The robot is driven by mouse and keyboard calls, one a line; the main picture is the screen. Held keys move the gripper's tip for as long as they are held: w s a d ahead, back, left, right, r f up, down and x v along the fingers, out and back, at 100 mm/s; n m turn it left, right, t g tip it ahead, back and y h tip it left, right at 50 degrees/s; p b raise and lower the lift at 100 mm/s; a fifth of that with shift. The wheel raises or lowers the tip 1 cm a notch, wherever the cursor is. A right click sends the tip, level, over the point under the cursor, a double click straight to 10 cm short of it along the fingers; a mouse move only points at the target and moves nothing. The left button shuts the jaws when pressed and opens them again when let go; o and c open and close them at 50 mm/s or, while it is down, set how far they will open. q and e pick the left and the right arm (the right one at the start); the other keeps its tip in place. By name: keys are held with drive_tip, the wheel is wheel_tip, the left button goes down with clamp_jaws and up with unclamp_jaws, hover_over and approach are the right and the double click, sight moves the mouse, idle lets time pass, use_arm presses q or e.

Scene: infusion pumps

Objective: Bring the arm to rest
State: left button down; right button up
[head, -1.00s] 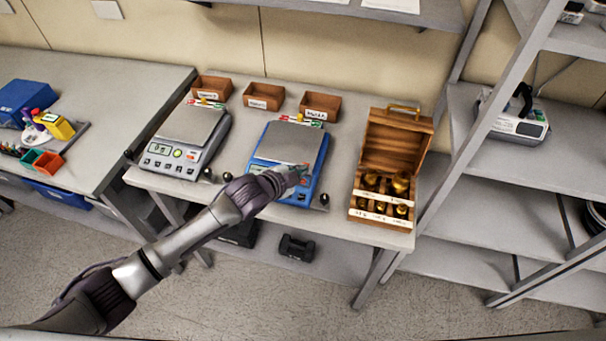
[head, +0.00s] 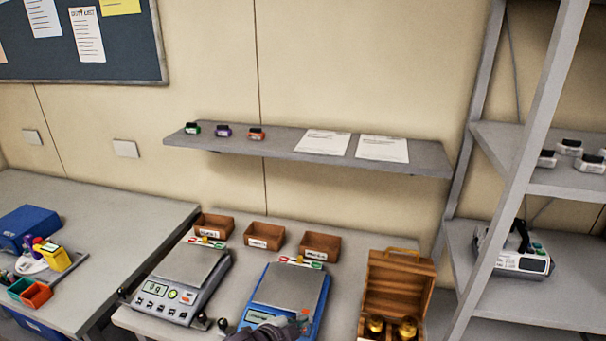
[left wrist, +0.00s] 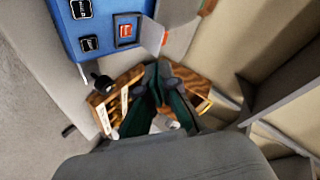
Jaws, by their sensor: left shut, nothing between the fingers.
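My left gripper (head: 303,320) shows at the bottom of the head view, in front of the blue scale (head: 318,312). Its fingers (left wrist: 160,82) are shut with nothing between them in the left wrist view. Most of my left arm is below the head picture. In the left wrist view the blue scale (left wrist: 98,22) is at the top left, and the wooden weight box (left wrist: 102,112) is behind the fingers, partly hidden by them. My right gripper is in neither view.
The grey scale (head: 180,285) stands left of the blue one. Three brown bins (head: 265,236) are behind. The open weight box (head: 397,290) is right of the blue scale. A wall shelf (head: 430,160) hangs above, and a grey rack (head: 520,180) stands at the right.

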use_arm(q)
drive_tip(key=s+a+n+g+y, duration=0.2)
drive_tip(key=s+a+n, duration=0.4)
drive_tip(key=s, duration=0.5)
drive_tip(key=s+a+f+n+g+y, duration=0.15)
drive_tip(key=s+a+n, duration=0.25)
drive_tip(key=s+a, duration=0.45)
drive_tip(key=s+a+r+n+g+y, duration=0.1)
drive_tip(key=s+a+n+g+y, duration=0.35)
drive_tip(key=s, duration=0.85)
wheel_tip(320, 180, down, 33)
drive_tip(key=s+h+b, duration=0.1)
drive_tip(key=b, duration=0.4)
drive_tip(key=s+a+f+b, duration=0.2)
drive_tip(key=s+f, duration=0.6)
drive_tip(key=f, duration=0.1)
drive_tip(key=s+a+f+b, duration=0.1)
drive_tip(key=s+f+b, duration=0.1)
drive_tip(key=s+f, duration=0.6)
drive_tip(key=shift+s+a+f+g, duration=0.2)
drive_tip(key=shift+a+f+g, duration=0.15)
drive_tip(key=shift+f, duration=0.3)
